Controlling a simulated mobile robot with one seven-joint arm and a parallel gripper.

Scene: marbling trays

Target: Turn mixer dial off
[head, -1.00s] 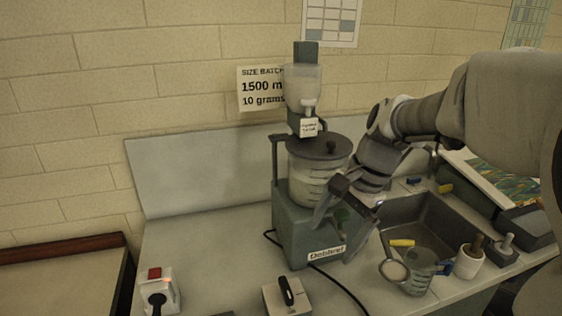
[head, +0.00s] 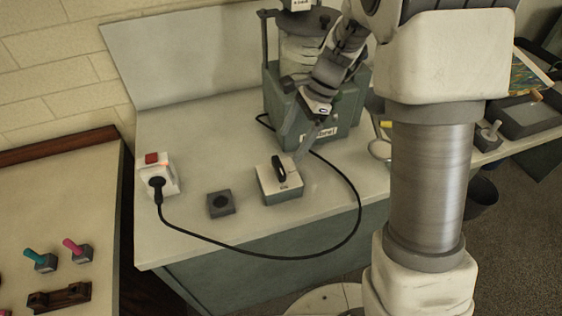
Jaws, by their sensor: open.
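The dial box (head: 284,192) is a small white box on the worktop with a black knob (head: 279,168) on top. The knob's handle points roughly away from me, and I cannot read its marks. The mixer (head: 272,97) is a green-grey machine with a clear lidded vessel behind the box, partly hidden by my arm. My gripper (head: 289,153) is open, with its fingers pointing down close over the knob. I cannot tell whether a finger touches the knob.
A white power outlet (head: 146,186) with a red switch (head: 151,158) stands at the left. Its black cable (head: 250,257) loops along the worktop's front edge. A small dark square block (head: 221,204) sits left of the box. The worktop behind them is clear.

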